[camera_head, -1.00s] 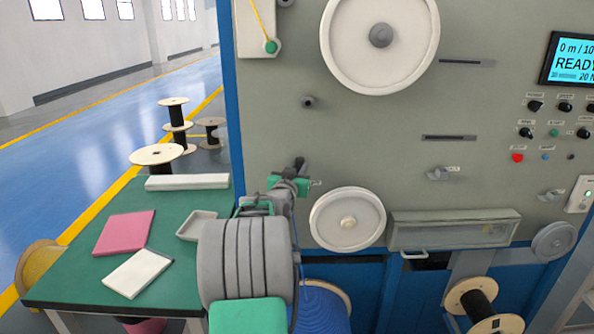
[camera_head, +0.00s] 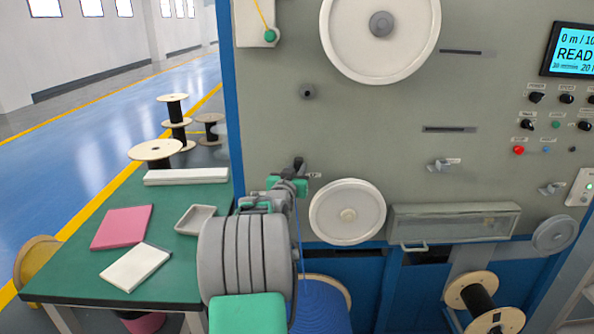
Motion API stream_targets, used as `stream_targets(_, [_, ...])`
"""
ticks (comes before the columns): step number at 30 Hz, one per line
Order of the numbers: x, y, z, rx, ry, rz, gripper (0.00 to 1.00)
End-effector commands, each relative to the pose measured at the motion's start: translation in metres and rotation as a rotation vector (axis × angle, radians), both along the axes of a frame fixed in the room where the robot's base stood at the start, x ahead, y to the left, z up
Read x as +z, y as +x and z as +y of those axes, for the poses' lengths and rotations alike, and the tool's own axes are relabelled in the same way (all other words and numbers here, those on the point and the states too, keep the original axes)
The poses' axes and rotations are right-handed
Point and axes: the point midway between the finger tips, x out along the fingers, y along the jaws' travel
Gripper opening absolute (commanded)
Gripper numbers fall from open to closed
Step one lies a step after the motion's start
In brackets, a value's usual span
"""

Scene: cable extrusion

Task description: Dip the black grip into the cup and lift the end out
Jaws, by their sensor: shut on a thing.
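My gripper (camera_head: 293,176) is in front of the machine panel, up and left of the lower white wheel. It is shut on the black grip (camera_head: 299,163), a small dark piece whose top shows above the jaws. A blue cable (camera_head: 299,237) hangs from the gripper down toward a blue coil (camera_head: 322,303). My grey and green arm covers much of the area below the gripper. I cannot make out a cup; it may be hidden behind my arm or gripper.
The lower white wheel (camera_head: 347,213) and a clear-fronted trough (camera_head: 455,222) are right of the gripper. A green table (camera_head: 80,262) at left holds a shallow tray (camera_head: 195,220), a pink pad (camera_head: 122,227) and a white pad (camera_head: 135,269). Wooden reels (camera_head: 158,152) stand behind it.

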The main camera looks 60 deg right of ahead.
Motion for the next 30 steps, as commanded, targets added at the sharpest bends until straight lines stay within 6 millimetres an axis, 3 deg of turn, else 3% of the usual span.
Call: stream_targets(30, [-0.0054,-0.0001,0.0000,0.000,-0.001,0.000,0.00])
